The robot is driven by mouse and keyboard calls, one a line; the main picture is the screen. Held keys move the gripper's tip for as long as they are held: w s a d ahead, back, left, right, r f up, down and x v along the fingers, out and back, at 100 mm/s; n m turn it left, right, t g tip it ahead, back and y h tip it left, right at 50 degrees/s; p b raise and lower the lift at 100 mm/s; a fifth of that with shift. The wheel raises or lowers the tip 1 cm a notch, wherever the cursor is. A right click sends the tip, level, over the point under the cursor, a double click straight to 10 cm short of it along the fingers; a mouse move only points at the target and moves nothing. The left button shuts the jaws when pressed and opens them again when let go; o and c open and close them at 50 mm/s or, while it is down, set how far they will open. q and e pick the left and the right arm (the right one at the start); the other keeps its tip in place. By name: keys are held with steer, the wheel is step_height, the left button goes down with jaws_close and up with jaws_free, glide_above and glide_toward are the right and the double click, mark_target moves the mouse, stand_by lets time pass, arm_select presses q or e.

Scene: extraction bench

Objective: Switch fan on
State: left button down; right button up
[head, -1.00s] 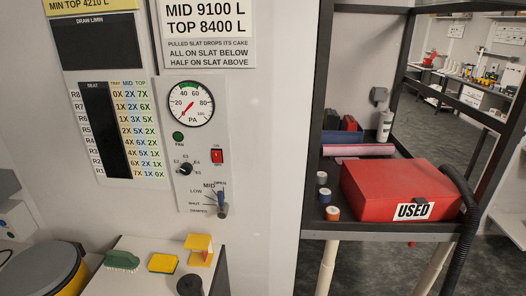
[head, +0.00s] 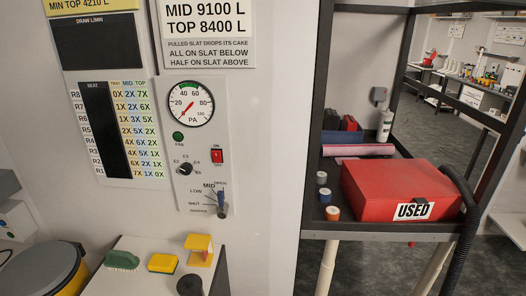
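The fan control panel (head: 222,135) is on the white wall in the head view. The green fan lamp (head: 178,136) looks dark. The pressure gauge (head: 190,103) has its red needle toward the low left of the dial. Neither of my grippers is in view.
A small bench with a green brush (head: 122,260), yellow sponge (head: 162,263) and yellow block (head: 200,250) stands below the panel. A dark shelf (head: 360,228) at right holds a red case (head: 395,188) marked USED. The wall before the panel is unobstructed.

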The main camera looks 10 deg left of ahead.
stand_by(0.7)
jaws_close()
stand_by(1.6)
